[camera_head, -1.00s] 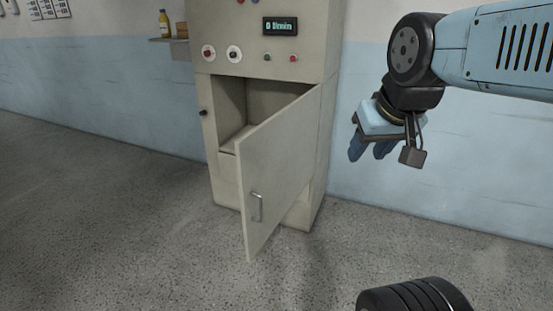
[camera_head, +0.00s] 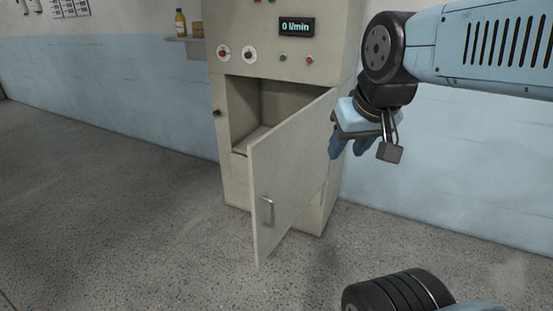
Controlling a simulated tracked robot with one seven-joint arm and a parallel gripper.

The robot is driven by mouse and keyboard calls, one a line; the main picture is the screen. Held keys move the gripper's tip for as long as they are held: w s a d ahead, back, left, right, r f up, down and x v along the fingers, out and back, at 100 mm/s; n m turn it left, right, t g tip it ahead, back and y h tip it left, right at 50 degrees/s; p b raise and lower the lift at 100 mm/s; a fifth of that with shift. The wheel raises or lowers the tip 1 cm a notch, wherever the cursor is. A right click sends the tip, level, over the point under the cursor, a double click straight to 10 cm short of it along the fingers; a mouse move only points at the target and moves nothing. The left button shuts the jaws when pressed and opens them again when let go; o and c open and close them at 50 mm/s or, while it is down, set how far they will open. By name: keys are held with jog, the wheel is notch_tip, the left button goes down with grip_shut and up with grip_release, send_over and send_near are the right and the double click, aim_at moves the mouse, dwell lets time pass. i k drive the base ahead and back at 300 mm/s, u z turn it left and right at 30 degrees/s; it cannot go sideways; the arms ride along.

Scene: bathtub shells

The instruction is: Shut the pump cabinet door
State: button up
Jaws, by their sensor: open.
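The pump cabinet (camera_head: 224,175) is a beige upright box with dials and a display on its upper front. Its door (camera_head: 290,170) is hinged on the right and stands wide open toward me, with a metal handle (camera_head: 268,211) near its free left edge. The compartment behind it looks empty in the part that shows; the door hides the rest. My gripper (camera_head: 346,150) hangs at the right of the door, near its hinge side, with blue fingers pointing down. It is open and holds nothing. I cannot tell how far it is from the cabinet's side.
A small wall shelf (camera_head: 185,39) at the left of the cabinet holds a yellow bottle (camera_head: 180,23) and a brown box (camera_head: 197,30). The grey speckled floor (camera_head: 120,220) is clear at the left and in front of the door. A blue and white wall runs behind.

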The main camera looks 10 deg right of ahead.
aim_at(289, 164)
jog(key=u, duration=0.25)
jog(key=i, duration=0.85)
jog(key=z, duration=1.05)
jog(key=k, duration=0.8)
jog(key=u, duration=0.15)
